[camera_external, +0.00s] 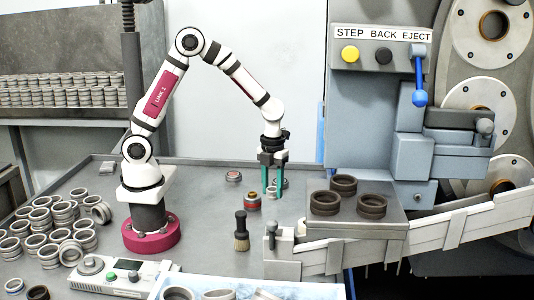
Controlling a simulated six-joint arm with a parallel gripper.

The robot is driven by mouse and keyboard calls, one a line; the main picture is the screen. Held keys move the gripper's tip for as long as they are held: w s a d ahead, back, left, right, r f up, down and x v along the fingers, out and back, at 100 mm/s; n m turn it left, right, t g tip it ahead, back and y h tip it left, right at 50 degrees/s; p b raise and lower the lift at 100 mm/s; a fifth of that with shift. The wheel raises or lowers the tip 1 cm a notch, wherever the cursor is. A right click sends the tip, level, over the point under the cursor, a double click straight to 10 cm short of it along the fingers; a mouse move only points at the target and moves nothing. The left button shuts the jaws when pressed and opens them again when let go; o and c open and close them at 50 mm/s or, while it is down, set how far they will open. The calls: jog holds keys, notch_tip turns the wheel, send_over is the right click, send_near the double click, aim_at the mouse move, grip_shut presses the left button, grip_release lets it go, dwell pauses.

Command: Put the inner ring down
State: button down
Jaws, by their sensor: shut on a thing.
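My gripper (272,190) has two green fingers pointing straight down, low over the table right of my base. The fingers are shut on a small grey ring, the inner ring (272,189), of which only a little shows between the tips. Whether the ring touches the table is too small to tell. A short red and dark stack (252,202) stands just left and in front of the fingers. Another small grey ring (283,183) lies close behind the right finger, partly hidden.
A brush (241,232) stands upright in front. A small red-centred ring (233,176) lies behind left. Dark rings (344,184) sit on the machine ledge at right, beside the grey chute (340,254). Many grey rings (62,212) crowd the left. The table behind my base is mostly clear.

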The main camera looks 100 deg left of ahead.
jog(key=w+r, duration=0.1)
jog(key=w, duration=0.1)
jog(key=m, duration=0.1)
send_over(284, 211)
jog(key=f, duration=0.6)
jog(key=shift+d+f, duration=0.15)
jog(key=shift+d, duration=0.2)
jog(key=shift+a+f, duration=0.15)
jog(key=shift+f, duration=0.95)
jog(key=shift+a+f, duration=0.1)
jog(key=shift+f, duration=0.95)
jog(key=shift+c, duration=2)
grip_release()
jog(key=shift+f, duration=0.1)
